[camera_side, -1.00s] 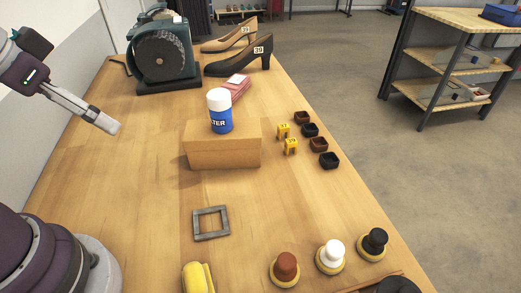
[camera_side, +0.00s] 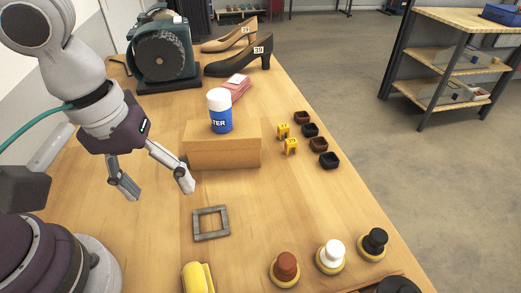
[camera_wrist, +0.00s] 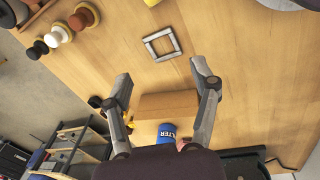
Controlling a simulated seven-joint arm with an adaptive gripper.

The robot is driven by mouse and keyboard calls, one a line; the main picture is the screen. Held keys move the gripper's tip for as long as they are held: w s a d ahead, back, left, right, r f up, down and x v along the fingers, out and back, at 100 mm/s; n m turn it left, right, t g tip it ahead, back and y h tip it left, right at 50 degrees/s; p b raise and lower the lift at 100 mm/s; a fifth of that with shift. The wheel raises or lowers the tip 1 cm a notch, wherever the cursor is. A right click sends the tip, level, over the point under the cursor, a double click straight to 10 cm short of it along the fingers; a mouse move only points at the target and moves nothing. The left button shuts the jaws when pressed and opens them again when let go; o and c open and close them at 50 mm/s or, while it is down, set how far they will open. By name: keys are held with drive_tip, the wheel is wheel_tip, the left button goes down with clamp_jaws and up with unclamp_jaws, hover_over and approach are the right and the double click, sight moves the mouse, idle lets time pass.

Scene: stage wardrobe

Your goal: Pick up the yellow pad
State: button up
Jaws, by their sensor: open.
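A yellow object (camera_side: 197,279), which appears to be the yellow pad, lies on the near part of the table in the side view, cut off by the bottom edge. My gripper (camera_side: 160,190) is open and empty above the table, left of the cardboard box and beyond the pad. In the wrist view its two fingers (camera_wrist: 162,72) are spread wide with nothing between them.
A grey square frame (camera_side: 211,223) lies beyond the pad. The cardboard box (camera_side: 222,153) carries a blue-and-white can (camera_side: 220,112). Brown (camera_side: 285,268), white (camera_side: 331,256) and black (camera_side: 374,243) knobbed pieces stand at the right. Bare table surrounds the frame.

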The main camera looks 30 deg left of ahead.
sight(193, 277)
drive_tip(key=s+d+f+n, duration=0.1)
drive_tip(key=s+d+f+n+g, duration=0.1)
drive_tip(key=d, duration=0.1)
drive_tip(key=s+d+f+n, duration=0.1)
drive_tip(key=f, duration=0.1)
drive_tip(key=shift+s+d+g+y, duration=0.25)
drive_tip(key=shift+g+y, duration=0.05)
drive_tip(key=shift+y, duration=0.1)
drive_tip(key=shift+n, duration=0.3)
drive_tip(key=f, duration=1)
drive_tip(key=shift+w+d, duration=0.15)
drive_tip(key=shift+w, duration=0.05)
clamp_jaws()
